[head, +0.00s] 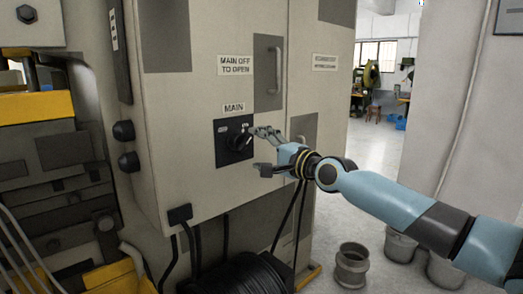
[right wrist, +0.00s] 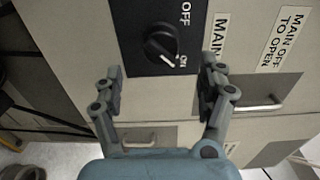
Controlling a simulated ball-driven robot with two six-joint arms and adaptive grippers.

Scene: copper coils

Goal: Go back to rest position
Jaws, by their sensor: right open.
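My right gripper (head: 262,150) is in front of the main switch on a beige electrical cabinet (head: 190,75). The switch is a black rotary knob (head: 240,142) on a dark plate, below a "MAIN" label. In the right wrist view my right gripper (right wrist: 160,88) is open and empty, its two fingers spread apart. The knob (right wrist: 161,43) lies beyond the fingertips, with a gap between, and nothing is held. Its white pointer mark is toward "ON". My left gripper is not in either view.
A label (head: 235,65) reads "MAIN OFF TO OPEN" beside a door handle (head: 268,72). Black cables (head: 250,272) are coiled below the cabinet. Machinery (head: 55,160) stands at left. A grey pot (head: 351,266) and buckets (head: 402,246) stand on the floor. A doorway opens at the back.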

